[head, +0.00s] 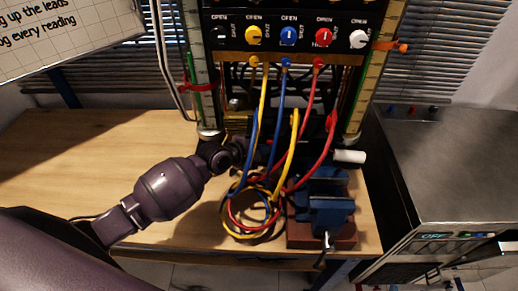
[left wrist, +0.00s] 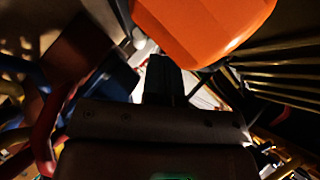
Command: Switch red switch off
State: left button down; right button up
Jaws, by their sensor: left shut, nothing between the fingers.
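A round red switch (head: 323,37) with a white mark sits in the row of knobs on the black panel (head: 270,20), under an "OPEN" label. My left arm comes in from the left, low over the bench. Its gripper (left wrist: 163,75) is shut and empty in the left wrist view. In the head view its tip is mostly hidden among the hanging cables, well below the red switch and apart from it. A large orange thing (left wrist: 205,25) is close above the gripper in the left wrist view. My right gripper is not in view.
Black, yellow, blue and white knobs flank the red one. Yellow, blue and red cables (head: 291,140) hang from the panel and coil on the wooden bench (head: 80,150). A blue vise (head: 330,210) stands at right, beside a metal appliance (head: 450,160). The bench's left is clear.

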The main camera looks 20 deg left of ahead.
pick_arm(q)
jog(key=b, duration=0.1)
jog(key=f+t+b, duration=0.1)
jog(key=b, duration=0.1)
jog(key=shift+w+a+f+m, duration=0.2)
jog(key=shift+f+m, duration=0.1)
jog(key=shift+m, duration=0.1)
jog(key=shift+w+d+r+t+p, duration=0.15)
jog(key=shift+r+p, duration=0.25)
jog(key=shift+r, duration=0.25)
jog(key=shift+w+a+r+t+p, duration=0.15)
jog(key=shift+r+p, duration=0.2)
jog(key=shift+r, duration=0.25)
jog(key=shift+s+d, duration=0.1)
jog(key=shift+s, duration=0.05)
jog(key=shift+f, duration=0.1)
